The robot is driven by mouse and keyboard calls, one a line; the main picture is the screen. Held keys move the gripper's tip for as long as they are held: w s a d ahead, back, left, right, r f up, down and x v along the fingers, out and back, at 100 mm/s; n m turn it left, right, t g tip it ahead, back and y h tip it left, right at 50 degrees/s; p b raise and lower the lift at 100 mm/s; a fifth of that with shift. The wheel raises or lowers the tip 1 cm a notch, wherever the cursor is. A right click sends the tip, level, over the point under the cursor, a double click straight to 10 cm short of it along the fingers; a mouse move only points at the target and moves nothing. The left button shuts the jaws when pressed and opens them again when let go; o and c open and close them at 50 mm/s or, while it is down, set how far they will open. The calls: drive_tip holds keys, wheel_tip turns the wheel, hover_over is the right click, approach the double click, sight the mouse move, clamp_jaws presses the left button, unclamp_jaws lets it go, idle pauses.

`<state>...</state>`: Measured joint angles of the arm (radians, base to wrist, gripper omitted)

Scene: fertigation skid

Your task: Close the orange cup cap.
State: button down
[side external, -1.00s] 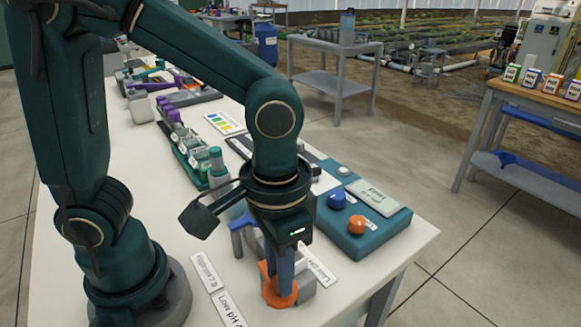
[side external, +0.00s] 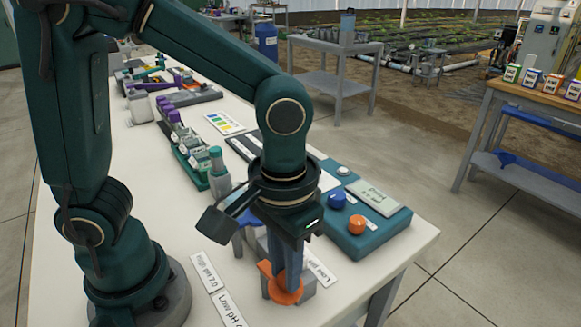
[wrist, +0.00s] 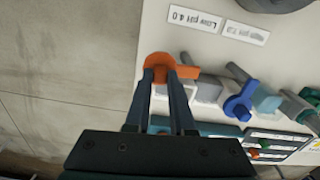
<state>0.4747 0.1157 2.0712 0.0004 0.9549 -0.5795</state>
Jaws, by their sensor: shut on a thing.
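The orange cup cap (side external: 287,292) is at the front end of the white table, with a tab sticking out at its upper left. It also shows in the wrist view (wrist: 160,60), with the tab pointing right. My gripper (side external: 288,274) points down and is shut on the middle part of the cap. In the wrist view both fingers (wrist: 163,78) reach to the cap, one on each side of its raised part. A grey block (wrist: 208,91) stands beside the cap. The cup under the cap is mostly hidden, so I cannot tell how tightly the cap sits.
A blue cap with a tab (wrist: 239,101) is close by. A teal control box (side external: 366,238) with a blue knob (side external: 337,200) and an orange knob (side external: 356,225) stands to the right. Label cards (side external: 207,270) lie on the table (side external: 165,215). The table edge is near the cap.

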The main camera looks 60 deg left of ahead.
drive_tip(key=n, duration=0.1)
drive_tip(key=w+n, duration=0.1)
drive_tip(key=n, duration=0.1)
drive_tip(key=w+n, duration=0.1)
drive_tip(key=shift+a+n, duration=0.3)
drive_tip(key=n, duration=0.2)
drive_tip(key=w+a+n, duration=0.1)
drive_tip(key=shift+n, duration=0.4)
drive_tip(key=n, duration=0.1)
drive_tip(key=a+n, duration=0.1)
drive_tip(key=n, duration=0.1)
drive_tip(key=w+n, duration=0.1)
drive_tip(key=shift+a, duration=0.25)
drive_tip(key=shift+w+a+n, duration=0.1)
drive_tip(key=shift+a+n, duration=0.3)
drive_tip(key=shift+n, duration=0.7)
drive_tip(key=shift+w+a+n, duration=0.1)
drive_tip(key=shift+a+n, duration=0.3)
drive_tip(key=shift+n, duration=0.7)
drive_tip(key=c, duration=0.8)
unclamp_jaws()
drive_tip(key=shift+s, duration=0.1)
drive_tip(key=shift+o, duration=0.2)
drive_tip(key=shift+r, duration=2.6)
